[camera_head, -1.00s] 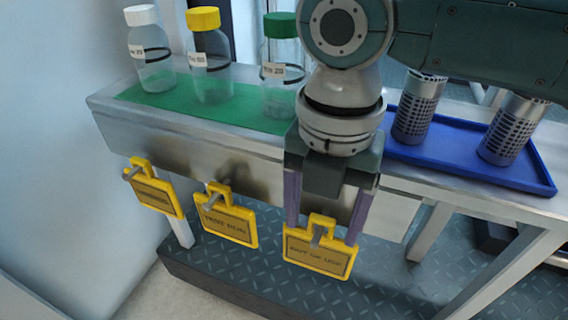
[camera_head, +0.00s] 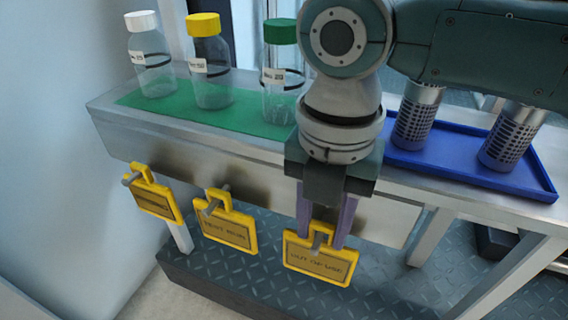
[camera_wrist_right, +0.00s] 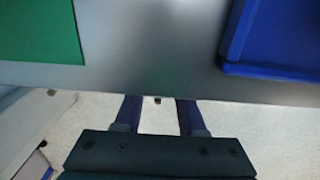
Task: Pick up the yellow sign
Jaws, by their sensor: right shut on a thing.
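Three yellow signs hang from pegs on the front of the bench. The left sign (camera_head: 155,202) and the "TEST RUN" sign (camera_head: 229,232) hang free of my grippers. The right sign, reading "OUT OF USE" (camera_head: 320,265), hangs at its peg below my right gripper (camera_head: 326,240). The right gripper points down, its two purple fingers shut on the upper part of this sign, one each side of the peg. In the right wrist view the fingers (camera_wrist_right: 158,115) show past the bench edge, but the sign is hidden. My left gripper is not in view.
The metal bench (camera_head: 200,142) carries a green mat (camera_head: 150,104) with three capped bottles. A blue tray (camera_head: 460,165) with two perforated metal cylinders lies to the right. Below is a dark diamond-plate platform (camera_head: 385,275).

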